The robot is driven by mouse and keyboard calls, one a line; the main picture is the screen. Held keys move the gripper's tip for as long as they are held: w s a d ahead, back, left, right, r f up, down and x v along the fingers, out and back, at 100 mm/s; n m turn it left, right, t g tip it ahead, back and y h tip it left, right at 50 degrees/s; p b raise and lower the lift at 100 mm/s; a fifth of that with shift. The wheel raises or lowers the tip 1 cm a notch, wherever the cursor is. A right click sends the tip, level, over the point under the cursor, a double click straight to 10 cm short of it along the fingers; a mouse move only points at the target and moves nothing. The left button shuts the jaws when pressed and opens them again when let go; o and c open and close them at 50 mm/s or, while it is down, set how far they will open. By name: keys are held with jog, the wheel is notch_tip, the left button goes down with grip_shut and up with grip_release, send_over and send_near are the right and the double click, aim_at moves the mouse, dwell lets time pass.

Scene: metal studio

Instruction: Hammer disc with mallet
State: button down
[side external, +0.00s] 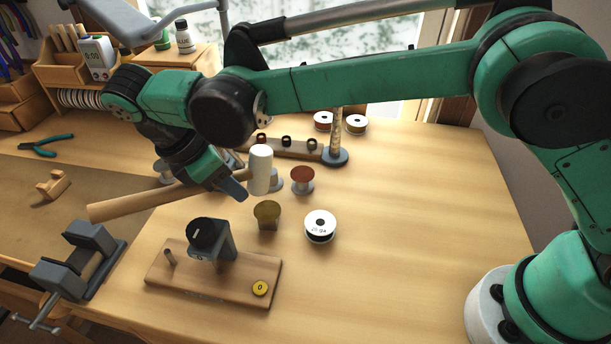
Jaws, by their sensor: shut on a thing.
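My gripper (228,188) is shut on the mallet and holds it in the air over the bench. The mallet's pale wooden handle (135,202) slants out to the left. Its white cylindrical head (260,168) is just right of my fingers. Below stands a wooden board (185,283) with a dark block (220,245) topped by a round black disc-like piece (201,233). I cannot tell which one is the task's disc. The mallet is apart from the board.
A grey vise (88,250) stands left of the board. Green pliers (46,146) lie far left. The bench's right side is clear.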

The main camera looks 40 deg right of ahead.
jog(key=shift+h, duration=1.2)
jog(key=shift+s+f, duration=0.25)
jog(key=shift+f, duration=0.1)
notch_tip(320, 180, down, 7)
jog(key=shift+r, duration=2.2)
